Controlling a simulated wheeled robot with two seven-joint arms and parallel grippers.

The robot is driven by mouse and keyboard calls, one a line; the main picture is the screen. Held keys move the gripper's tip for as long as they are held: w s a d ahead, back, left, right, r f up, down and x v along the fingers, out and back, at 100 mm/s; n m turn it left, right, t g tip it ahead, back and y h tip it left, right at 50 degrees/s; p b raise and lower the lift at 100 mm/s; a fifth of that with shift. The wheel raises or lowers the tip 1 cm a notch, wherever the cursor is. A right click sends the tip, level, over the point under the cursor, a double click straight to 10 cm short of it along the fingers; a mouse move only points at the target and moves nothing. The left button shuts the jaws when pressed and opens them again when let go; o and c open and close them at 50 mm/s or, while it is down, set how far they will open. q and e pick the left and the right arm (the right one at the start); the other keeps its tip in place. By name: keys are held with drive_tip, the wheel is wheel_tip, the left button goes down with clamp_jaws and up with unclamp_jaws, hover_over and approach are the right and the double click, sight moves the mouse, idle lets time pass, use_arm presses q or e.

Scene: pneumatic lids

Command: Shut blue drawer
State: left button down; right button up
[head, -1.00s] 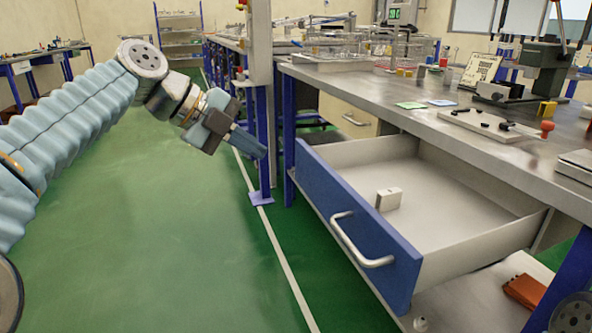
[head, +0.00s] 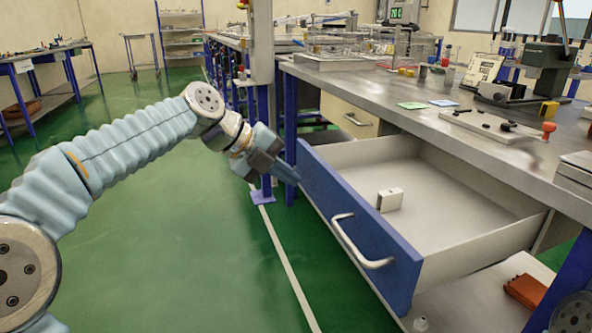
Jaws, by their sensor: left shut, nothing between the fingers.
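The blue drawer (head: 345,205) is pulled out from under the grey workbench, with its blue front facing left and a silver bar handle (head: 360,241) on it. A small white box (head: 390,200) stands inside it near the front. My left gripper (head: 292,178) is shut and empty. It points down and right, with its fingertips close to the far left end of the drawer front. I cannot tell whether it touches. My right gripper is not in view.
The workbench top (head: 400,103) carries wire baskets, a press (head: 545,65) and small parts. A beige drawer (head: 350,117) sits behind the blue one. An orange object (head: 526,291) lies on the lower shelf. The green floor to the left is clear.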

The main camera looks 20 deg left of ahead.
use_arm(q)
drive_tip(key=shift+w+d, duration=0.55)
drive_tip(key=shift+d, duration=0.2)
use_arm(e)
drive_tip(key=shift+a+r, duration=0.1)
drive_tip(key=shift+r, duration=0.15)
use_arm(q)
drive_tip(key=shift+d, duration=0.1)
